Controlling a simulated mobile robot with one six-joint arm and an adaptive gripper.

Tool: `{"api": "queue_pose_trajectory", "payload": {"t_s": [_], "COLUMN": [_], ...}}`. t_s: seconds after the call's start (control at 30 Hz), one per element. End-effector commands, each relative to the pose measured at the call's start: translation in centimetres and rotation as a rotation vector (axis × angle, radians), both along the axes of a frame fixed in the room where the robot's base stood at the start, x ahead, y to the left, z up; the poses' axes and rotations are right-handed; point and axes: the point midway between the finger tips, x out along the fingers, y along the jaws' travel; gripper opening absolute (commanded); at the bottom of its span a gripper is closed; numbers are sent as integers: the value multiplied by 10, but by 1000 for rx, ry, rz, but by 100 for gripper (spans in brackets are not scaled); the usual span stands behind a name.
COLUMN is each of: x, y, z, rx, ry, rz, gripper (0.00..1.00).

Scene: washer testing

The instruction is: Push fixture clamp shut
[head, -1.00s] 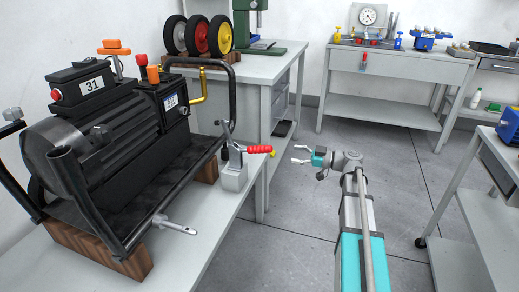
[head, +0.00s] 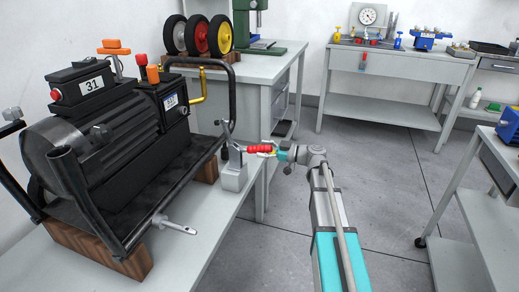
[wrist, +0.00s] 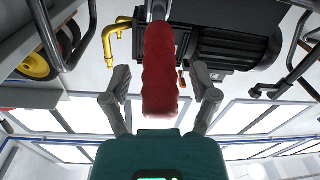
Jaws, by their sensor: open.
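The fixture clamp (head: 234,172) stands on a light grey block near the right edge of the bench. Its red handle (head: 259,149) sticks out to the right over the bench edge. My gripper (head: 272,152) is at the handle's outer end, reaching in from the right. In the wrist view the red handle (wrist: 160,75) lies between the two fingers of my gripper (wrist: 162,92), with a gap on both sides. The fingers are open. The clamp's base is hidden in the wrist view.
A black machine (head: 105,130) in a tube frame fills the bench (head: 190,235) to the left. A second table (head: 265,66) with coloured wheels stands behind. A blue-item cart (head: 480,165) is at the right. The floor (head: 380,170) between them is clear.

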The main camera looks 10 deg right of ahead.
Motion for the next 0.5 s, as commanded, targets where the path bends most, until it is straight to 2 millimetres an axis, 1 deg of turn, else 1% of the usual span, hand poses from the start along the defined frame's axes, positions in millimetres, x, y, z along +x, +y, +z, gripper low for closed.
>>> {"api": "queue_pose_trajectory", "payload": {"t_s": [0.1, 0.2, 0.5], "x": [4, 6, 7], "y": [8, 12, 13], "z": [0, 0, 0], "rx": [0, 0, 0], "ry": [0, 0, 0], "rz": [0, 0, -1], "gripper": [76, 76, 76]}}
